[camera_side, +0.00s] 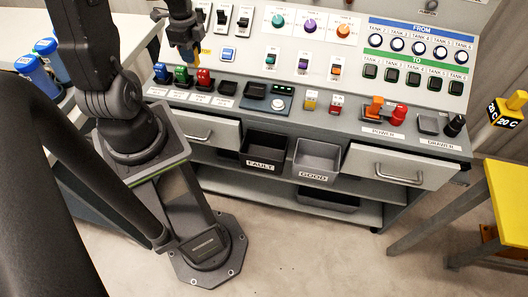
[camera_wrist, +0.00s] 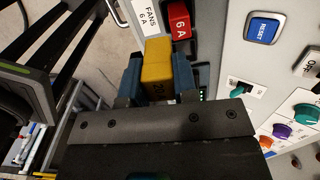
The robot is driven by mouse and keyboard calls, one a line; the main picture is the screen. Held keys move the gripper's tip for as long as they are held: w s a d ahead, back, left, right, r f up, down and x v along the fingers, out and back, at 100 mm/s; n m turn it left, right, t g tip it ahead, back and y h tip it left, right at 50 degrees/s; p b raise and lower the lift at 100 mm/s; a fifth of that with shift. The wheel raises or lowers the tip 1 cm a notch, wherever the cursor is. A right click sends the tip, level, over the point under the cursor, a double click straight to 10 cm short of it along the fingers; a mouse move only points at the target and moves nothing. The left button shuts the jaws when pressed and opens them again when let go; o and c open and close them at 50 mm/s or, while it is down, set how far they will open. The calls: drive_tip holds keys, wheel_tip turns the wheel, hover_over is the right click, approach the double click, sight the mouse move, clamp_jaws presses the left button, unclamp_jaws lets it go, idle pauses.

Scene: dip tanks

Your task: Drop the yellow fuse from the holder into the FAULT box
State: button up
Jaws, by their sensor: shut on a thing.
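My gripper (camera_wrist: 158,80) is shut on the yellow fuse (camera_wrist: 157,62), which is marked 20 and sits between the two blue jaws. In the side view my gripper (camera_side: 187,55) hangs over the left part of the sloping panel, above the row of fuses, and the fuse is hard to make out there. A dark holder (camera_side: 227,88) with no coloured fuse showing stands to the right of the red fuse. The FAULT box (camera_side: 259,165) is a dark open bin below the panel, lower right of my gripper in the side view.
Blue (camera_side: 161,73), green (camera_side: 181,74) and red (camera_side: 203,77) fuses stand on the ledge. The grey GOOD box (camera_side: 316,160) is right beside the FAULT box. Drawers (camera_side: 402,168) flank the boxes. The panel carries many switches and knobs.

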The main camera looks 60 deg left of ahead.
drive_tip(key=w+d+f+m, duration=0.1)
drive_tip(key=w+d, duration=0.1)
drive_tip(key=d, duration=0.2)
drive_tip(key=w+d+f+m, duration=0.2)
drive_tip(key=w+d, duration=0.1)
drive_tip(key=d, duration=0.1)
drive_tip(key=w+d+f+m, duration=0.1)
drive_tip(key=w+d, duration=0.2)
drive_tip(key=d, duration=0.2)
drive_tip(key=shift+f, duration=0.15)
drive_tip(key=w+d+f+m, duration=0.1)
drive_tip(key=d+f+m, duration=0.25)
drive_tip(key=d, duration=0.85)
wheel_tip(320, 180, down, 6)
drive_tip(key=shift+d, duration=0.35)
drive_tip(key=shift+m, duration=0.25)
drive_tip(key=o, duration=1)
